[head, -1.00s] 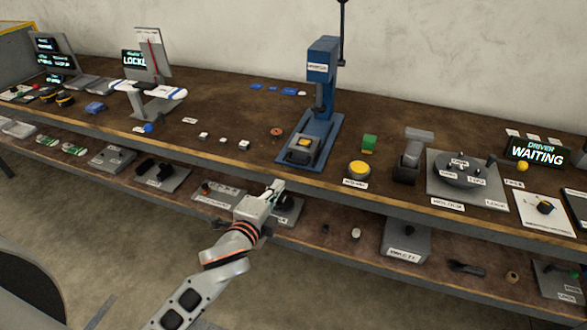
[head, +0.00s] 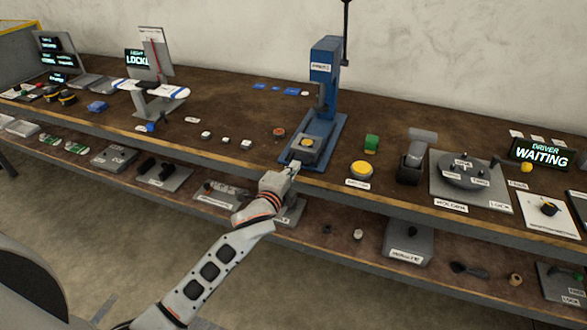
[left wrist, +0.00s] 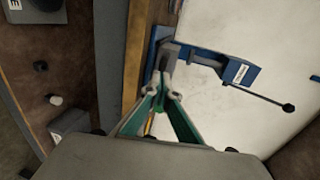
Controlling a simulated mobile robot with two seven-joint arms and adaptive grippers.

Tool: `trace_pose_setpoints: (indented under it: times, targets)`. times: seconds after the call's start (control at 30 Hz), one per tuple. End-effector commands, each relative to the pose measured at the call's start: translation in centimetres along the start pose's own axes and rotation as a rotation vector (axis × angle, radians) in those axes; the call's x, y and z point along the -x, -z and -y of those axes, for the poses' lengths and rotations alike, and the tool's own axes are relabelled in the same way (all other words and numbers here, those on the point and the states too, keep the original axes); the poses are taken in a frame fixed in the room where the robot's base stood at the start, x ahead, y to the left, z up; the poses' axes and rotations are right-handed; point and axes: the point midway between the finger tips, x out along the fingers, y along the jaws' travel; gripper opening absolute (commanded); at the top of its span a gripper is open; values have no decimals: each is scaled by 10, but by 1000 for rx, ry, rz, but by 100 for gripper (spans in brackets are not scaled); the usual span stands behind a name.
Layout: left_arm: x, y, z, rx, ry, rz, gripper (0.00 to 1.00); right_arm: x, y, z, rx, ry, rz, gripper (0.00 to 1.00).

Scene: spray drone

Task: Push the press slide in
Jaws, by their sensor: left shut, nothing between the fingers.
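The blue press (head: 324,95) stands on the bench with its long lever pointing up. Its grey slide (head: 308,146), with a yellow piece on top, sits at the front of the press base. My left gripper (head: 293,168) is shut and empty, with its fingertips right at the front of the slide; I cannot tell whether they touch it. In the left wrist view the fingertips (left wrist: 166,88) are close together in front of the press (left wrist: 235,72), and they hide most of the slide. My right gripper does not show.
The lower shelf (head: 340,250) runs under the bench's front edge.

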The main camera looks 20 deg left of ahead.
Motion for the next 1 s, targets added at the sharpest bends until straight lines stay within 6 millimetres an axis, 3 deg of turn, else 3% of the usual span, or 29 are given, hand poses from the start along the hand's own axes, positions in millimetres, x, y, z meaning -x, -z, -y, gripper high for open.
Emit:
trace_pose_setpoints:
  times: [0.17,0.33,0.8,1.0]
  targets:
    - [-2,0,1,0,1,0,0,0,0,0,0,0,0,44]
    - [-17,0,5,0,1,1,0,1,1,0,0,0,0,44]
    - [-112,0,22,-1,2,1,0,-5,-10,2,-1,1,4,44]
    - [-140,0,27,1,1,0,0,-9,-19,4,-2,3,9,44]
